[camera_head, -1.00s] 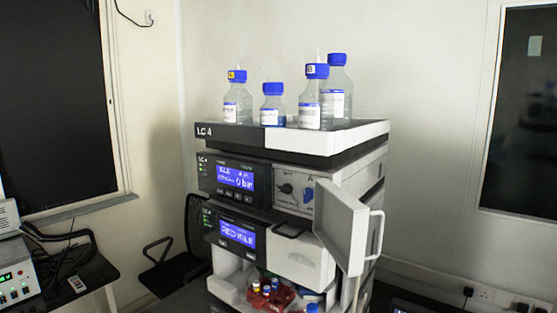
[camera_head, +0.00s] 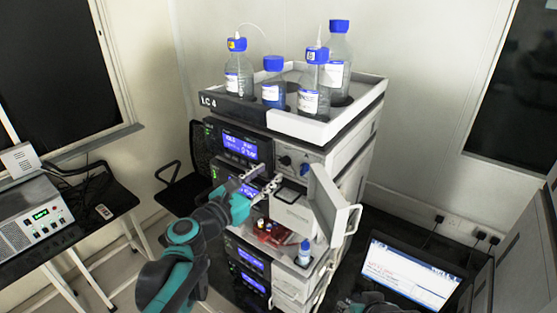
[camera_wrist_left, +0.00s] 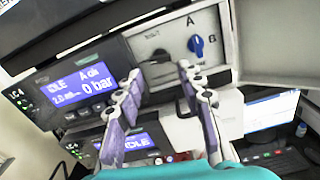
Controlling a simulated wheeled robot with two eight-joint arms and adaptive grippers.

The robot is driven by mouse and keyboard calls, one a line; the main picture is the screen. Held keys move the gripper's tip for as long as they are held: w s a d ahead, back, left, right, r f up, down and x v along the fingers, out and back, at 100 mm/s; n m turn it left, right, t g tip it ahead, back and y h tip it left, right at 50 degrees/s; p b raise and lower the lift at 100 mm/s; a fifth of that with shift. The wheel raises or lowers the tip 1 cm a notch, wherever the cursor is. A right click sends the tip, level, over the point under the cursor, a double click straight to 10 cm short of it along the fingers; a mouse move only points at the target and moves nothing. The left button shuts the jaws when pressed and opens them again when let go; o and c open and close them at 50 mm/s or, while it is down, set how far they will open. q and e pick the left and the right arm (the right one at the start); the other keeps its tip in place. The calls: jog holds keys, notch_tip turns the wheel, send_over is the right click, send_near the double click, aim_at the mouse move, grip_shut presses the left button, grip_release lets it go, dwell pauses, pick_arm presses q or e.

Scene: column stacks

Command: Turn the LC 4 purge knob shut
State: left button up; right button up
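The LC 4 stack (camera_head: 208,101) stands in the middle of the head view. Its pump module has a lit blue screen and a panel with two knobs. The dark knob (camera_head: 284,160), apparently the purge knob, is on the left of that panel, with a small label above it in the left wrist view (camera_wrist_left: 159,57). A blue knob (camera_wrist_left: 196,47) beside it has marks A and B. My left gripper (camera_head: 262,179) is open in front of the module, its fingertips (camera_wrist_left: 160,73) apart and just below the dark knob, nothing between them.
Bottles (camera_head: 273,92) stand in the top tray (camera_head: 362,103). A door (camera_head: 328,206) is swung open at the right of the lower module, with a vial tray (camera_head: 272,230) below.

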aim_at(285, 162)
pick_arm(q)
jog(key=p+x, duration=0.1)
jog(key=x, duration=0.5)
jog(key=shift+s, duration=0.1)
grip_shut()
